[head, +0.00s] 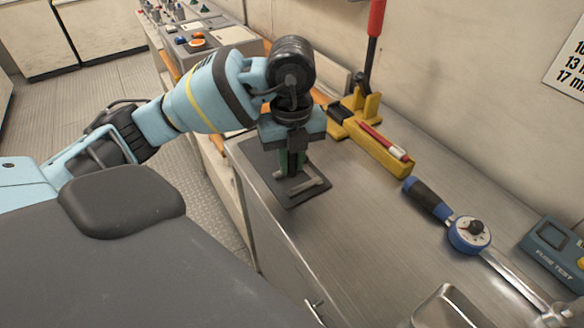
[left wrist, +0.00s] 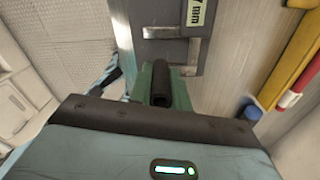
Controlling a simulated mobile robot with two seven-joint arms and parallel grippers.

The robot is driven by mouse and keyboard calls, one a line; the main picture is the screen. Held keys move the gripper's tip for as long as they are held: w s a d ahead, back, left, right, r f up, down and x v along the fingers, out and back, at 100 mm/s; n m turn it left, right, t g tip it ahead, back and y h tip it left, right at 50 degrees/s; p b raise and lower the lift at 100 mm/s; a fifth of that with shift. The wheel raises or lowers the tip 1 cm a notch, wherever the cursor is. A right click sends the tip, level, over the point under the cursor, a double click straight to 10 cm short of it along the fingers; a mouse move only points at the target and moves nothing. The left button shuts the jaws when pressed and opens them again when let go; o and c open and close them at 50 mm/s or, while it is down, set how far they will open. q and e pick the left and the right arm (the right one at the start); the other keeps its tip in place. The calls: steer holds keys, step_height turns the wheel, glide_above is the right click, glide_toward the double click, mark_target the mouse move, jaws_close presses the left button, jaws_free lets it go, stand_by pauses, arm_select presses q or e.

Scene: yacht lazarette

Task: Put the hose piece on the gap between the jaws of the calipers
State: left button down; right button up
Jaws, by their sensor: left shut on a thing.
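My left gripper (head: 292,168) points down over a dark board (head: 262,162) on the steel bench. In the left wrist view its green fingers (left wrist: 164,86) are shut on a short black hose piece (left wrist: 176,78). The grey metal calipers (head: 308,187) lie on the board just beyond the fingertips. They also show in the left wrist view (left wrist: 166,32), with a jaw (left wrist: 193,54) close to the hose piece. A green label ending in "mm" is beside them. In the head view the fingers hide most of the hose piece. I cannot tell if it touches the calipers. My right gripper is out of view.
A yellow tool (head: 385,153) with a red handle stands behind the board. A blue-ringed torque wrench (head: 468,234) lies to the right, near a blue tester (head: 552,246) and a metal tray (head: 444,306).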

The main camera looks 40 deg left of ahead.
mark_target(292, 171)
arm_select(q)
steer(key=shift+w+a, duration=0.1)
steer(key=shift+w+a, duration=0.2)
steer(key=shift+w, duration=0.1)
step_height(292, 171, down, 4)
steer(key=shift+s+r, duration=0.1)
steer(key=shift+r, duration=0.15)
steer(key=shift+f, duration=0.25)
steer(key=c, duration=1.3)
jaws_free()
